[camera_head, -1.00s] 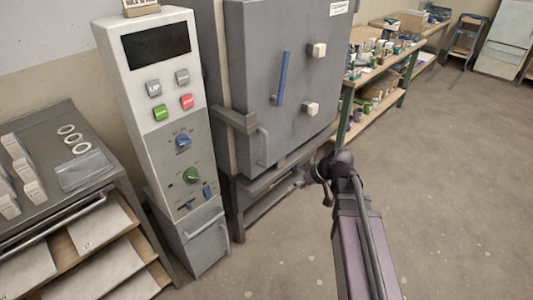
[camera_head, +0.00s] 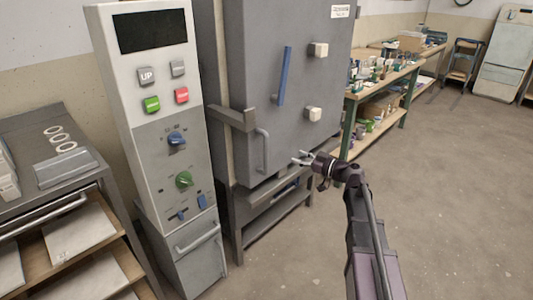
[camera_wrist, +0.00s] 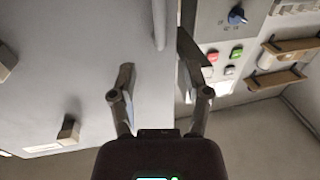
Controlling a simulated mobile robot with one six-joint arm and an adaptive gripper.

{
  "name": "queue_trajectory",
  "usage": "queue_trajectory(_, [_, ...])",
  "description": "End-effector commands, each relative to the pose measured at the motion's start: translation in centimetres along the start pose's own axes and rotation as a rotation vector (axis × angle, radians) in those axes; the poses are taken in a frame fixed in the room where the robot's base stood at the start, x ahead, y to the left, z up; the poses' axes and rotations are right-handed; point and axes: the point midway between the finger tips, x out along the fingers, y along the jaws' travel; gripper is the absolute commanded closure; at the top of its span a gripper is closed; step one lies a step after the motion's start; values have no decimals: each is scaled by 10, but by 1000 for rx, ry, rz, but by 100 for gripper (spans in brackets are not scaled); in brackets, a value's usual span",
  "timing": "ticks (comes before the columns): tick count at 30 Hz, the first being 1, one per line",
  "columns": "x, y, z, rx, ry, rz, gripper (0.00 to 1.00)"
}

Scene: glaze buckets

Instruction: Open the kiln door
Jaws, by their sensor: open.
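The kiln door (camera_head: 300,85) is a large grey panel, and it looks shut. A grey vertical bar handle (camera_head: 262,150) is at its lower left edge. The handle also seems to show as a pale rod (camera_wrist: 159,22) at the top of the wrist view. My gripper (camera_head: 299,158) is open and empty, to the right of the handle and apart from it, near the lower part of the door. In the wrist view my gripper (camera_wrist: 165,85) has its fingers spread, with the door's edge between them. A blue bar (camera_head: 283,76) is on the door face.
Two pale knobs (camera_head: 318,49) stick out of the door. A control panel (camera_head: 155,120) stands to its left, and a metal cart (camera_head: 20,130) with shelves is further left. A workbench (camera_head: 400,72) with pots stands behind at the right. The floor (camera_head: 460,200) at right is clear.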

Motion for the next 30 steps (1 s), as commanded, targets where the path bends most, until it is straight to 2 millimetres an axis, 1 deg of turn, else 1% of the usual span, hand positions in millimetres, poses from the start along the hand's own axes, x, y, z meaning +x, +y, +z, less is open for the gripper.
queue_trajectory(11, [0, 1, -1, -3, 5, 2, 38])
queue_trajectory(17, [6, 2, -1, -3, 4, 2, 38])
queue_trajectory(23, [24, 2, -1, -3, 4, 0, 38])
queue_trajectory(30, [58, 2, -1, -3, 4, 0, 38])
